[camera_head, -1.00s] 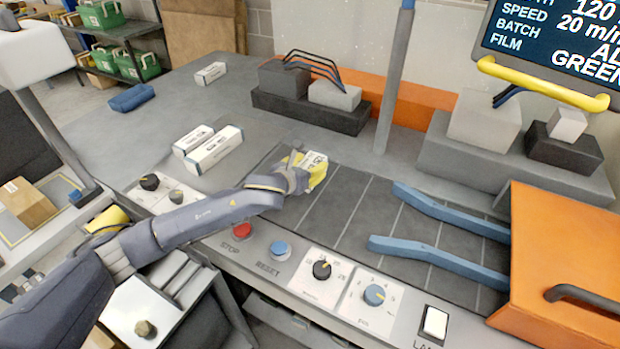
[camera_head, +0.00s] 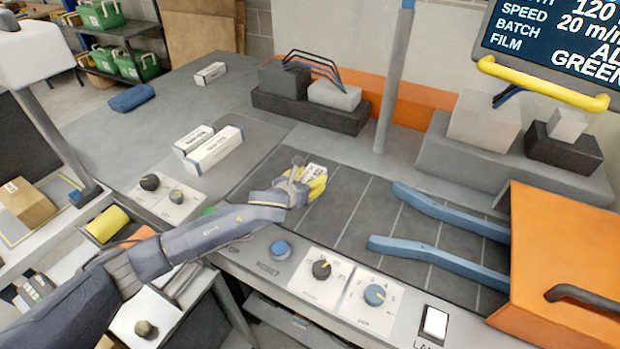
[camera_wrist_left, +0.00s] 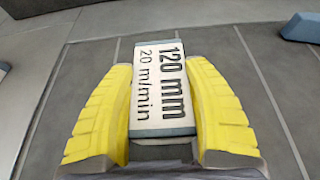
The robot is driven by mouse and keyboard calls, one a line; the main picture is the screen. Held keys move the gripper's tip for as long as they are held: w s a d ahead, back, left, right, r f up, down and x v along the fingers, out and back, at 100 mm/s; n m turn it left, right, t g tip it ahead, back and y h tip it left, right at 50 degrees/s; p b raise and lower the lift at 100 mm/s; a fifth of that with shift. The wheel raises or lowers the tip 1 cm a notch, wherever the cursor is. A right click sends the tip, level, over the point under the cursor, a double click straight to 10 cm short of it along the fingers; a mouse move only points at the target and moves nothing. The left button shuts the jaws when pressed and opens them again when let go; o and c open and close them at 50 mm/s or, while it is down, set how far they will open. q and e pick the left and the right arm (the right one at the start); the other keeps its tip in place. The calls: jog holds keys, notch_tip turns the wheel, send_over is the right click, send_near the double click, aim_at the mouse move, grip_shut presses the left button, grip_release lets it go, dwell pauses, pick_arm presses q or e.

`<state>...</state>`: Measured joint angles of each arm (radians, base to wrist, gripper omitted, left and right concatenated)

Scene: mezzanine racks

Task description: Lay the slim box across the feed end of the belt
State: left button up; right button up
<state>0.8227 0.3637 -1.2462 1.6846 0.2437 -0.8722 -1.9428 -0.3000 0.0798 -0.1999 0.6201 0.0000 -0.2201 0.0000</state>
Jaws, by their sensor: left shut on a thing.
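My left gripper (camera_head: 306,184) is over the near left end of the dark belt (camera_head: 358,212). Its yellow fingers are shut on a slim white box (camera_head: 315,171), mostly hidden by the gripper in the head view. In the left wrist view the slim box (camera_wrist_left: 158,90) lies between both fingers (camera_wrist_left: 160,115), its printed face reading "120 mm" and "20 m/min". Dark belt with pale cross lines shows around it. I cannot tell whether the box touches the belt. My right gripper is not in view.
Two white boxes (camera_head: 214,151) lie side by side on the grey deck left of the belt. Blue guide rails (camera_head: 440,262) and an orange housing (camera_head: 560,270) stand at the belt's right end. A control panel (camera_head: 320,268) runs along the front.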

pick_arm(q)
jog(key=shift+f, duration=0.1)
jog(key=o, duration=1.4)
jog(key=shift+c, duration=0.2)
jog(key=shift+s+a+r, duration=0.1)
jog(key=shift+s+r, duration=0.05)
jog(key=shift+r, duration=0.1)
jog(key=v, duration=1.1)
jog(key=shift+s+a+r, duration=0.15)
jog(key=shift+s+r, duration=0.05)
jog(key=shift+s, duration=0.05)
